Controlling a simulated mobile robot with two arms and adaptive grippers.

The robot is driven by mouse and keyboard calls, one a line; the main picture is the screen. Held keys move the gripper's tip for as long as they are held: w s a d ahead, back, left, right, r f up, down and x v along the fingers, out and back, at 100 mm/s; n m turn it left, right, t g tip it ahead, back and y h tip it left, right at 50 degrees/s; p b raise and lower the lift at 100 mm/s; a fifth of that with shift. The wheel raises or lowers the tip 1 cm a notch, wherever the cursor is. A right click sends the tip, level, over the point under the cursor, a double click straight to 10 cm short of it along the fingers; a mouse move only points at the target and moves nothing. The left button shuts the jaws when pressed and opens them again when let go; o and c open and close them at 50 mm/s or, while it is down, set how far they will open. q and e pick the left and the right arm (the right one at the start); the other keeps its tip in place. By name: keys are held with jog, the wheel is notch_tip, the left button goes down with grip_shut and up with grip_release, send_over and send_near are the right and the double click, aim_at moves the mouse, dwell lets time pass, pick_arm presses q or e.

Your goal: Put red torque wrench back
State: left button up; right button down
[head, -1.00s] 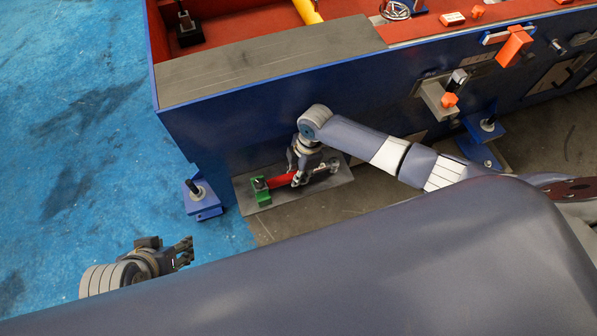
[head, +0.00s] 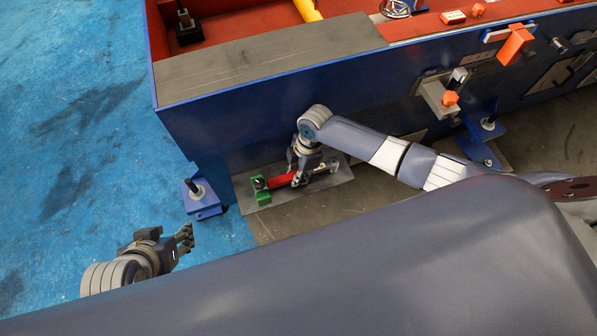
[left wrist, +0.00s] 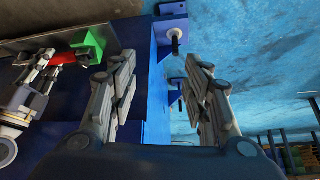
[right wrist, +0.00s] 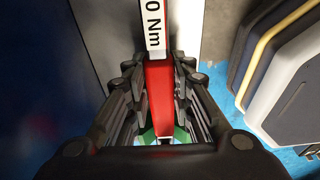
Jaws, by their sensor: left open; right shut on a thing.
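The red torque wrench (head: 281,181) is at a grey plate (head: 335,180) low beside the blue side wall. My right gripper (head: 298,178) is shut on it. In the right wrist view the red wrench (right wrist: 158,88) runs between the fingers, with a white "0 Nm" label (right wrist: 153,24) beyond. A green holder (head: 262,191) is at the wrench's left end; it also shows in the left wrist view (left wrist: 91,47). I cannot tell whether the wrench is fully seated. My left gripper (head: 185,239) is open and empty, apart at lower left.
The blue wall (head: 190,130) with a grey top ledge (head: 270,60) rises behind the wrench. A blue foot with a bolt (head: 203,200) stands left of the plate. An orange-tipped bracket (head: 440,98) juts from the wall at right. Blue floor at left is clear.

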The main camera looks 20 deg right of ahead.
pick_arm(q)
jog(key=shift+w+d, duration=0.1)
jog(key=shift+w, duration=0.15)
pick_arm(e)
jog(key=shift+f, duration=0.1)
pick_arm(q)
jog(key=shift+w+r, duration=0.1)
pick_arm(e)
jog(key=shift+f, duration=0.15)
jog(key=c, duration=0.8)
grip_release()
jog(key=shift+c, duration=0.2)
pick_arm(q)
jog(key=shift+w+d+r+t, duration=0.15)
jog(key=shift+w+r+t, duration=0.05)
jog(key=shift+w+t, duration=0.25)
